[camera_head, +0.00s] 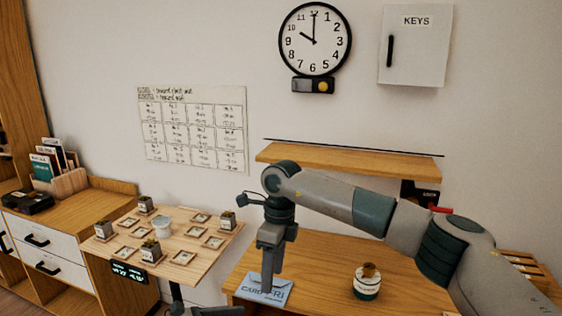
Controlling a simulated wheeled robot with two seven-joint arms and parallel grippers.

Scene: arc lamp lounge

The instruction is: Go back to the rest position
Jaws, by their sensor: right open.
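My right arm comes in from the right and reaches across the wooden desk (330,258). Its gripper (267,284) points straight down, with the fingertips over a pale blue card or envelope (281,294) lettered "CARD FRI". The jaws are seen nearly edge-on and are open, with nothing visible held in them. I cannot tell whether the tips touch the card. My left gripper is not in view.
A jar (367,282) with a brown top stands on the desk right of the gripper. A wall shelf (345,163) hangs behind my arm.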

